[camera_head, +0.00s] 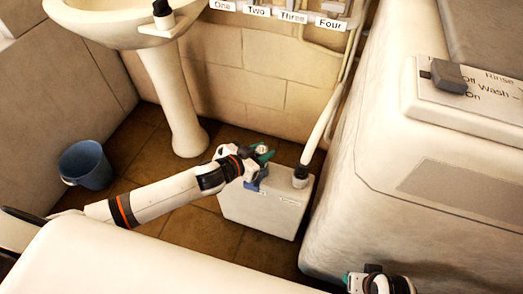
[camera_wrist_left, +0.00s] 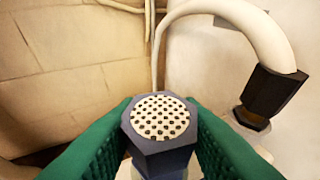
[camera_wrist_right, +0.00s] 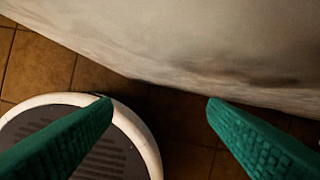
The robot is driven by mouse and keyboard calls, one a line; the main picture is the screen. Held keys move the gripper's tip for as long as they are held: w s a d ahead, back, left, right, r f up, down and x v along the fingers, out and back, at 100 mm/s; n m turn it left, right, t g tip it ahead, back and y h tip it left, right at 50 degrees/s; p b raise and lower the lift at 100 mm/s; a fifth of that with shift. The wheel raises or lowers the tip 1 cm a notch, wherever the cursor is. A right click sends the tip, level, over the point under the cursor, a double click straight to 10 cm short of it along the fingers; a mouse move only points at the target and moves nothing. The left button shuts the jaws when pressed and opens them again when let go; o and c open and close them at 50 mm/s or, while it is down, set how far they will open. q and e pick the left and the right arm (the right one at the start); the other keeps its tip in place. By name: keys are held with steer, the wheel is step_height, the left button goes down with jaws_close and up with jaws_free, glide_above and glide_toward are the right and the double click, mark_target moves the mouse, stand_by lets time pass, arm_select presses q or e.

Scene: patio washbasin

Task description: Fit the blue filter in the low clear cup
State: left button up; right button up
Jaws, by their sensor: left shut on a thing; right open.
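My left gripper (camera_head: 266,155) is shut on the blue filter (camera_wrist_left: 160,120), a blue-grey six-sided piece with a white perforated disc on top. In the left wrist view it sits upright between the green fingers. In the head view a blue part (camera_head: 256,182) shows under the gripper, at the top of the white tank. Pale material shows below the filter in the left wrist view, but I cannot make out the low clear cup or whether the filter touches it. My right gripper (camera_wrist_right: 157,105) is open and empty, low beside the large pale unit.
The white tank (camera_head: 262,212) stands on the brown tiled floor. A white hose (camera_head: 322,118) with a black end fitting (camera_wrist_left: 272,90) meets the tank right of my left gripper. A washbasin (camera_head: 125,20), a blue bucket (camera_head: 86,165) and the large pale unit (camera_head: 410,160) stand around.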

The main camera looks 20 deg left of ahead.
arm_select(q)
steer(key=shift+f, duration=0.25)
arm_select(e)
steer(key=shift+s+d+r, duration=0.15)
steer(key=shift+s+r, duration=0.05)
steer(key=shift+r, duration=0.15)
arm_select(q)
steer(key=shift+f, duration=0.1)
arm_select(e)
steer(key=shift+w+r, duration=0.1)
steer(key=shift+r, duration=0.3)
steer(key=shift+r, duration=0.1)
arm_select(q)
steer(key=shift+f+b, duration=0.2)
steer(key=shift+b, duration=0.15)
arm_select(e)
steer(key=shift+r, duration=0.25)
steer(key=shift+r, duration=0.1)
arm_select(q)
steer(key=shift+f, duration=0.15)
arm_select(e)
steer(key=shift+r, duration=0.2)
steer(key=shift+r, duration=0.15)
